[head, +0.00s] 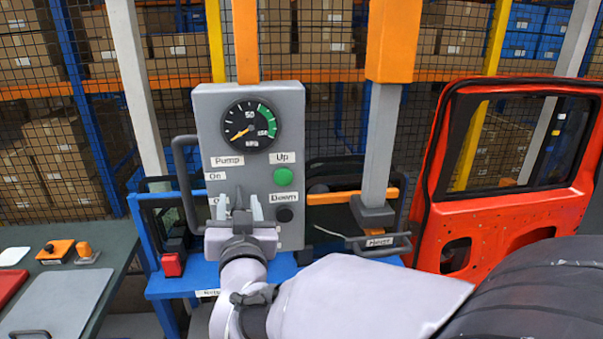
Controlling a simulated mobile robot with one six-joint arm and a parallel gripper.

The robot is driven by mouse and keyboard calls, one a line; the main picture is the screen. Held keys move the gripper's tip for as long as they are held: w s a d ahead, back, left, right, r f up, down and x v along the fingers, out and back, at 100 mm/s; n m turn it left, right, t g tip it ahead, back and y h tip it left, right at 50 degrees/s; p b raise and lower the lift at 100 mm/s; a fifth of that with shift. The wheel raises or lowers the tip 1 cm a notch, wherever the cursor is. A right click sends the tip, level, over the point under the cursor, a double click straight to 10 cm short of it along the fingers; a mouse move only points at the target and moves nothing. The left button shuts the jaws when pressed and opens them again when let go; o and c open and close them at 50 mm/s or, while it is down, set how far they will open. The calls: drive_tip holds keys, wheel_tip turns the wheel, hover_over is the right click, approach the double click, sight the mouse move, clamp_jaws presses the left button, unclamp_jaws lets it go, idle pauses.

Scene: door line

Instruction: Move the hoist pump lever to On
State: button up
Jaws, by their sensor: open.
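The hoist control panel (205,110) is a grey upright box with a round gauge (249,126) at its top. Its left side carries a "Pump" label (227,161), an "On" label (215,176) below it, and a lower label partly hidden, probably "Off". My gripper (240,205) is in front of the panel's lower left part, its two pale fingers apart. A narrow dark piece between the fingers appears to be the pump lever (240,200), low and near the lower label. I cannot tell whether the fingers touch it. My wrist hides the area below.
A green "Up" button (284,176) and a black "Down" button (284,214) sit right of the gripper. A dark bar handle (181,180) stands at the panel's left. A red door (510,210) is at right, a workbench (90,255) at left.

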drive_tip(key=shift+w, duration=0.1)
clamp_jaws()
idle(1.4)
